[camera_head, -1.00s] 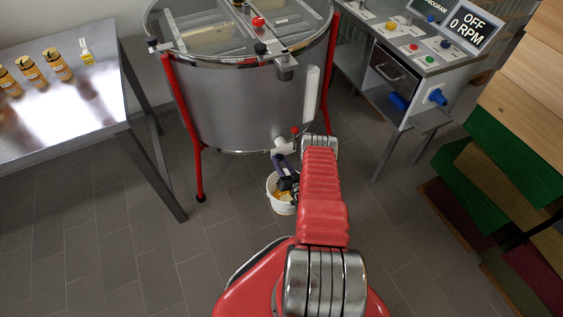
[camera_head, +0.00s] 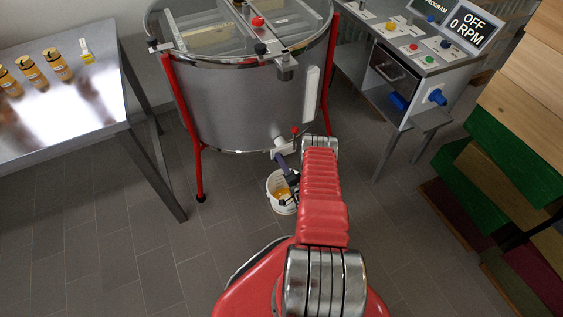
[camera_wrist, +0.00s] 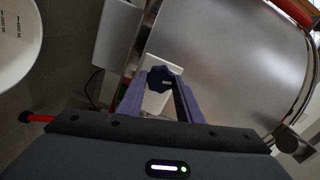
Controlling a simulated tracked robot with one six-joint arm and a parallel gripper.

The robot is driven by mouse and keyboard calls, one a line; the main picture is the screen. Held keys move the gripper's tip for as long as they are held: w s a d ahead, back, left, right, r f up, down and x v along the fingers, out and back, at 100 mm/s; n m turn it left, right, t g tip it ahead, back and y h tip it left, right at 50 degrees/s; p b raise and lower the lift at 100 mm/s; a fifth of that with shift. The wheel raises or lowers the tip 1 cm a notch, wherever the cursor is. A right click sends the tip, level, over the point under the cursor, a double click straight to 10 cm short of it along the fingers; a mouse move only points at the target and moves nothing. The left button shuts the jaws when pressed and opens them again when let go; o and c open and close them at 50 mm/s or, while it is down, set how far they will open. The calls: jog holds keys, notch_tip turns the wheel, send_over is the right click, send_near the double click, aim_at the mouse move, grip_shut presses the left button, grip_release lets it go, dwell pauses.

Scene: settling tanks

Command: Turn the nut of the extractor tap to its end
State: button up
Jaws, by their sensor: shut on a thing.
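The steel extractor tank (camera_head: 235,105) stands on red legs in the head view, with its pale tap (camera_head: 279,143) low on the front. In the wrist view the tap's nut (camera_wrist: 164,76) is a dark blue lobed knob. My gripper (camera_wrist: 160,90) has its two purple fingers on either side of the nut and is shut on it. In the head view my gripper (camera_head: 281,165) is small, just below the tap and partly hidden by my arm. The nut cannot be made out there.
A white bucket (camera_head: 275,205) with something yellow inside stands on the floor below the tap. A steel table (camera_head: 60,110) with several jars is at left. A control cabinet (camera_head: 400,75) and stacked wooden and green boxes (camera_head: 500,150) are at right. The left floor is clear.

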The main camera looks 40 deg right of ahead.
jog(key=shift+s+d+f+m, duration=0.1)
jog(key=shift+d+m, duration=0.05)
jog(key=shift+m, duration=0.65)
jog(key=shift+d+m, duration=0.1)
jog(key=shift+m, duration=0.7)
jog(key=o, duration=1)
jog(key=shift+a, duration=0.1)
jog(key=shift+o, duration=0.2)
jog(key=v, duration=1.3)
jog(key=shift+s+a, duration=0.2)
jog(key=shift+s, duration=0.15)
